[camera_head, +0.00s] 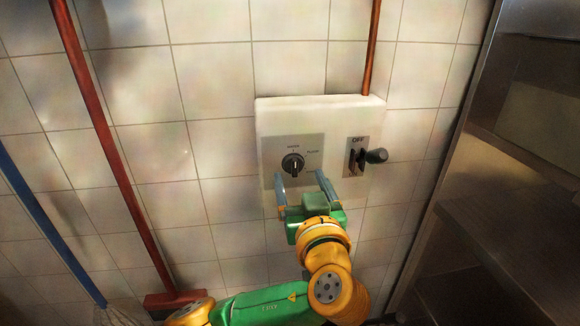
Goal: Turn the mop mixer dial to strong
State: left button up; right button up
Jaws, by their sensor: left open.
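The mop mixer dial (293,164) is a round black knob with a light pointer mark on a grey plate (314,148). The plate is on a white wall panel (270,112). Small labels sit above and to the upper right of the dial, too small to read surely. The pointer looks close to vertical. My left gripper (300,180) is open, its two blue-grey fingers pointing up just below the dial. The left finger is near the dial's lower left and the right finger is off to its lower right. Nothing is between the fingers. My right gripper is not in view.
Right of the dial is a black switch (357,160) marked OFF with a dark knob-ended lever (376,156) sticking out. A red-handled tool (118,160) and a blue pole (45,220) lean at left. A metal shelf unit (500,170) stands at right. Tiled wall surrounds the panel.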

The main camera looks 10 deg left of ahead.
aim_at(296, 167)
pick_arm(q)
jog(key=p+x, duration=0.1)
jog(key=x, duration=0.2)
jog(key=shift+w+a+r, duration=0.1)
jog(key=shift+w, duration=0.15)
jog(key=shift+w+a, duration=0.15)
jog(key=shift+w, duration=0.25)
jog(key=shift+f, duration=0.2)
grip_shut()
